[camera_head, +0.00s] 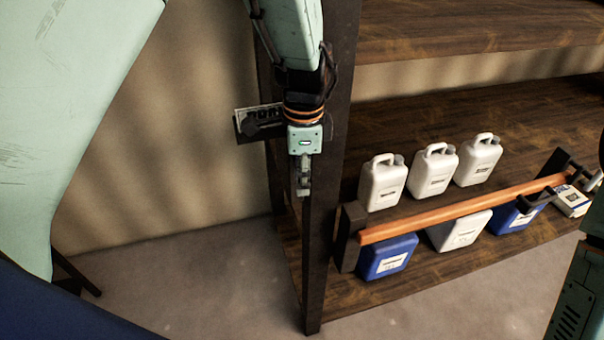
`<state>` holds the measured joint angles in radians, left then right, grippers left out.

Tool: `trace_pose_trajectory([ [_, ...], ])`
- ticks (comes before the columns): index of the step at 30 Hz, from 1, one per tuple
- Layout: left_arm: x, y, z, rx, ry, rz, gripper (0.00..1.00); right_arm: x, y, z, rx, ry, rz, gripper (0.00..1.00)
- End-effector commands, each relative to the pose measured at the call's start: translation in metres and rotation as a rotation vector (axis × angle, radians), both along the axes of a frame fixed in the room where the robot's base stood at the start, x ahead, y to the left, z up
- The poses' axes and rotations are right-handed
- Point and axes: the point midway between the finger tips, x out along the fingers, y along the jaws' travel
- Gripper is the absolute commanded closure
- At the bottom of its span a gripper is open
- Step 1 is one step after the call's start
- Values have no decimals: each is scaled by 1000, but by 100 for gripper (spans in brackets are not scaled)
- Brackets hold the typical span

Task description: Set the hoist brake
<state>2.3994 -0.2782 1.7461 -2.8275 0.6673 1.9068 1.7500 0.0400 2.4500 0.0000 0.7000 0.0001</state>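A small dark bracket or box with a pale plate and a dark lever-like part (262,121) is fixed at the dark shelf post (318,250). It may be the hoist brake, but it is too small to be sure. My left gripper (304,187) hangs fingers down in front of the post, just right of and below this part. I see no clear contact between them. The fingers are seen edge-on, so their opening is hidden, and nothing shows in them. My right gripper is not clearly in view; only a mint-green part of mine shows at the lower right.
An orange bar (455,210) runs across the lower shelf (400,130) between dark brackets. White jugs (383,183) stand behind it; blue (388,257) and white containers stand in front of or below it. Bare floor (200,290) lies left of the post. A mint-green vat-like surface fills the left.

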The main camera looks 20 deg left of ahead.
Motion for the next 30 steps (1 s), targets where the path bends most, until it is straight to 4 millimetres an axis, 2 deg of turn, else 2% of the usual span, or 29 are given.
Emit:
trace_pose_trajectory([
  [4,0,0,2,0,1,1,70,0,0,0,0,0,0,100],
  [7,1,0,11,0,-2,1,70,0,0,0,0,0,0,100],
  [15,1,0,62,-1,-5,1,70,0,0,0,0,0,0,100],
  [21,0,0,90,0,-2,0,70,0,0,0,0,0,0,100],
  [30,-1,0,101,0,0,0,70,0,0,0,0,0,0,100],
])
